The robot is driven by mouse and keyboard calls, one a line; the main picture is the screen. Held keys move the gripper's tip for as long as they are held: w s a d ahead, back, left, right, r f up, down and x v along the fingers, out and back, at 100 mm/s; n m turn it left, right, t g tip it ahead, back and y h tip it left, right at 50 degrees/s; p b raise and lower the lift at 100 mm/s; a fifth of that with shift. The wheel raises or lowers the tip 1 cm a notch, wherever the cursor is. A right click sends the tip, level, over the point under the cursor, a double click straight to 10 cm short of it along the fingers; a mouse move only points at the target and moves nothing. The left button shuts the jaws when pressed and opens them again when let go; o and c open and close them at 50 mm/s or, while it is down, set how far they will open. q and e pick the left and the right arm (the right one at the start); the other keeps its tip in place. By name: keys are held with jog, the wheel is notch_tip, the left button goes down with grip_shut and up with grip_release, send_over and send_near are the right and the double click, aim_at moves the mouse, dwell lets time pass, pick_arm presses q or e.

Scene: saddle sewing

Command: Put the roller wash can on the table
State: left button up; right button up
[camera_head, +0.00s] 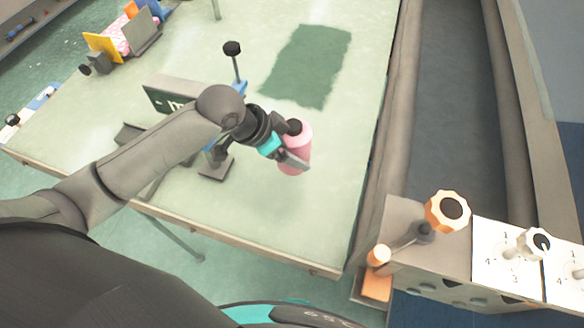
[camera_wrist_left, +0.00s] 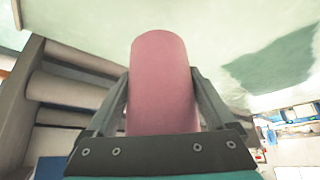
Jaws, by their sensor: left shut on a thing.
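The roller wash can is a pink cylinder (camera_head: 296,158) with a dark top, at the end of my left arm in the head view. My left gripper (camera_head: 291,157) is shut on it. In the left wrist view the pink can (camera_wrist_left: 162,85) stands between the two fingers (camera_wrist_left: 162,110). The pale green table (camera_head: 300,215) lies under the can; I cannot tell whether the can touches it. My right gripper is not in view.
A dark green patch (camera_head: 308,65) lies on the table beyond the can. A dark sign (camera_head: 170,97) and a black-knobbed post (camera_head: 233,62) stand behind my left arm. A box with an orange knob (camera_head: 447,211) stands at the right. The table's front right is clear.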

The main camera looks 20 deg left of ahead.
aim_at(278, 163)
pick_arm(q)
jog(key=shift+w+f+b, duration=0.1)
jog(key=shift+f+b, duration=0.25)
jog(key=shift+f, duration=3.65)
jog(key=shift+f, duration=0.2)
jog(key=o, duration=1.5)
jog(key=shift+o, duration=0.2)
jog(key=shift+r, duration=0.25)
jog(key=v, duration=0.7)
jog(key=shift+s+a+p, duration=0.15)
jog(key=shift+s+p, duration=0.05)
jog(key=shift+p, duration=0.1)
jog(key=shift+r, duration=0.1)
